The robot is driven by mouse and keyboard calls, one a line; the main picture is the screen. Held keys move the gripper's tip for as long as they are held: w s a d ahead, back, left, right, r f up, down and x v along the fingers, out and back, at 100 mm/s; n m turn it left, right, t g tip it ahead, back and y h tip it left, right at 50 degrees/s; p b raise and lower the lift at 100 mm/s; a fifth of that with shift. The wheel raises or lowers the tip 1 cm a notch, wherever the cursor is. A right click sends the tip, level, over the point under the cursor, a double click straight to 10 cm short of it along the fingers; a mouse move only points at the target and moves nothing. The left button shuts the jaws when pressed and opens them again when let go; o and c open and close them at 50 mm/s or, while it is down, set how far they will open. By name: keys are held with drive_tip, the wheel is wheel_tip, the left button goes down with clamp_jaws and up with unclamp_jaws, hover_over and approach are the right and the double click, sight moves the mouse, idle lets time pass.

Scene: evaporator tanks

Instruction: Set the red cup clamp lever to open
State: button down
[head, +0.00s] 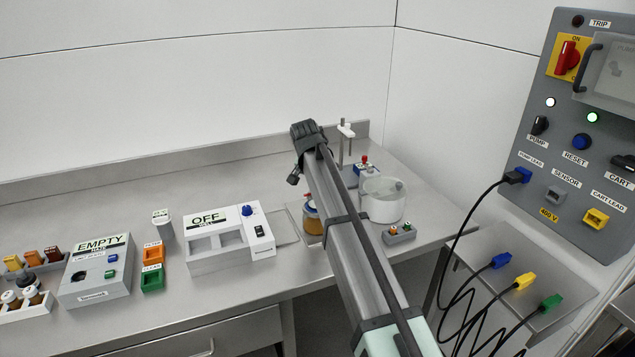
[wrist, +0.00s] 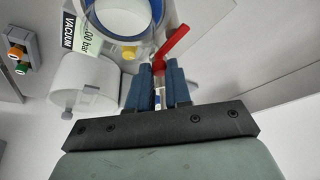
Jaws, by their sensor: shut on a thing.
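In the wrist view the red lever (wrist: 176,44) slants up and to the right from between my fingertips. My gripper (wrist: 159,70) has its two blue fingers closed on the lever's lower end. The lever lies beside a clear round vessel (wrist: 153,12) with a blue ring inside. My gripper cannot be made out clearly there, and my arm crosses the middle of the picture.
A vacuum display (wrist: 80,32) and a white cylinder (wrist: 85,84) stand close left of my fingers. A small button box (head: 399,234) sits at the bench's front right. An amber jar (head: 312,217) stands left of my arm. A white OFF unit (head: 228,237) is further left.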

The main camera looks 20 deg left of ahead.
idle(0.3)
drive_tip(key=c, duration=1.1)
unclamp_jaws()
drive_tip(key=shift+o, duration=0.2)
drive_tip(key=v, duration=1.4)
drive_tip(key=shift+w, duration=0.1)
